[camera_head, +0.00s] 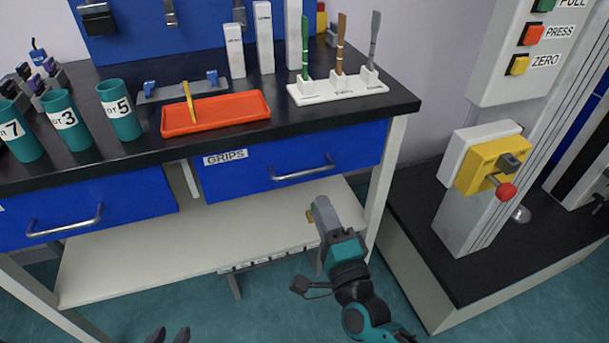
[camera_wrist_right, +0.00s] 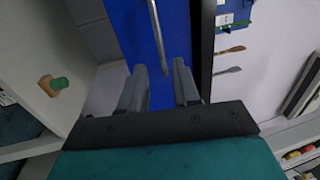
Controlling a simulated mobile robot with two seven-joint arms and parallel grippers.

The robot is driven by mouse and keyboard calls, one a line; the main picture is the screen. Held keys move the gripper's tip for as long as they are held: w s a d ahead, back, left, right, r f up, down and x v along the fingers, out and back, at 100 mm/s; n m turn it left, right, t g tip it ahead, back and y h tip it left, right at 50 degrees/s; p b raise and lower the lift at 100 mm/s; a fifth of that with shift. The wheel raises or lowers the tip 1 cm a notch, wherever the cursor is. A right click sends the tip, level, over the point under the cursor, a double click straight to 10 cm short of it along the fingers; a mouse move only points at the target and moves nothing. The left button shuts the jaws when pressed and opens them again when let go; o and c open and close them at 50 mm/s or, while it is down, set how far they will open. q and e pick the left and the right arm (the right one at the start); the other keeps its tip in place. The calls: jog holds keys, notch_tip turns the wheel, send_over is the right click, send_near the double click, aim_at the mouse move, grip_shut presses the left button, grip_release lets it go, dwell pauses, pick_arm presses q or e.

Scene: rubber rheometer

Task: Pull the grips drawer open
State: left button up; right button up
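The blue grips drawer (camera_head: 350,150) sits under the black bench top, with a white GRIPS label (camera_head: 225,157) and a metal bar handle (camera_head: 303,170). Its front looks about flush with the bench. My right gripper (camera_head: 316,207) is just below and in front of the handle, apart from it in the head view. In the right wrist view its two fingers (camera_wrist_right: 160,85) are spread, with nothing held. The handle (camera_wrist_right: 158,38) lies ahead, in line with the gap between them. My left gripper (camera_head: 169,335) shows only dark, parted fingertips at the bottom edge.
Another blue drawer (camera_head: 85,212) with a bar handle is at the left. A white lower shelf (camera_head: 130,270) runs beneath. A machine on a low base (camera_head: 420,210) stands right.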

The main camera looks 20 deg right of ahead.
aim_at(306, 170)
jog(key=w, duration=0.3)
jog(key=w+r, duration=0.1)
jog(key=w, duration=0.3)
jog(key=w+r+b, duration=0.1)
jog(key=w, duration=0.2)
jog(key=shift+w+a, duration=0.15)
jog(key=shift+c, duration=0.4)
grip_shut()
jog(key=shift+f, duration=0.1)
